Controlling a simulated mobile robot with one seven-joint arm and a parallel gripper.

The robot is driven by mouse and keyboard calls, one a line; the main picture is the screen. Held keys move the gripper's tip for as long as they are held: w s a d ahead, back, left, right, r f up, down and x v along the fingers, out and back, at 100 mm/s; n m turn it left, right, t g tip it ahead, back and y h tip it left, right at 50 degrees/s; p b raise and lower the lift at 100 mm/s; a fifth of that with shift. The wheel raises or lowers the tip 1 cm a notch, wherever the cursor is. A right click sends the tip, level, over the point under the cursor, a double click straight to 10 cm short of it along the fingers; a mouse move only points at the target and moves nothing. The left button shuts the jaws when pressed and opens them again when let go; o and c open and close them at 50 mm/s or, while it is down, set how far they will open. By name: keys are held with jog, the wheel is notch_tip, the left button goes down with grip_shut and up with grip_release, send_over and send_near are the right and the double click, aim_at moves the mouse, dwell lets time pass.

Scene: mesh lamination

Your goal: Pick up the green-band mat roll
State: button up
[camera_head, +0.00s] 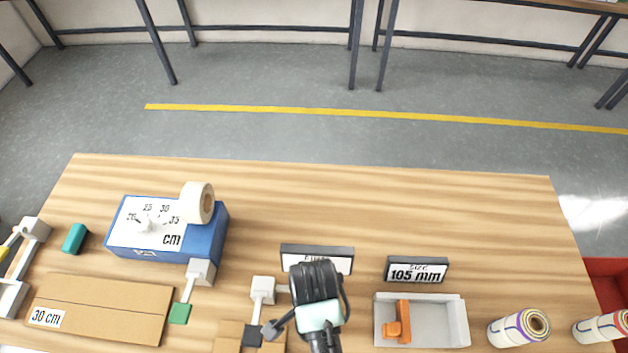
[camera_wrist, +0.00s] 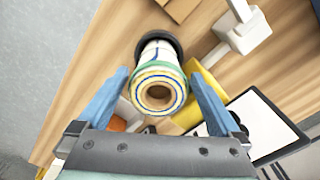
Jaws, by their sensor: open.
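The green-band mat roll (camera_wrist: 160,88) shows in the wrist view with its spiral end towards the camera. It is pale with green, blue and yellow lines around a brown core hole. A dark ring-shaped part surrounds its far end. My gripper (camera_wrist: 157,67) is open, with its blue fingers on either side of the roll and visible gaps between. In the head view my arm's dark wrist is at the front centre of the table, and I cannot make out the green-band roll there.
On the wooden table (camera_head: 420,205) are a blue dial box (camera_head: 205,243) with a tape roll (camera_head: 197,203), cardboard (camera_head: 110,305), a 105 mm sign (camera_head: 417,270) and a grey tray (camera_head: 440,322). A purple-banded roll (camera_head: 510,331) and another roll (camera_head: 598,328) lie right. The table's back is clear.

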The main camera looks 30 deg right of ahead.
jog(key=shift+s+f+p, duration=0.1)
jog(key=shift+f+p, duration=0.3)
jog(key=shift+f, duration=2)
grip_shut()
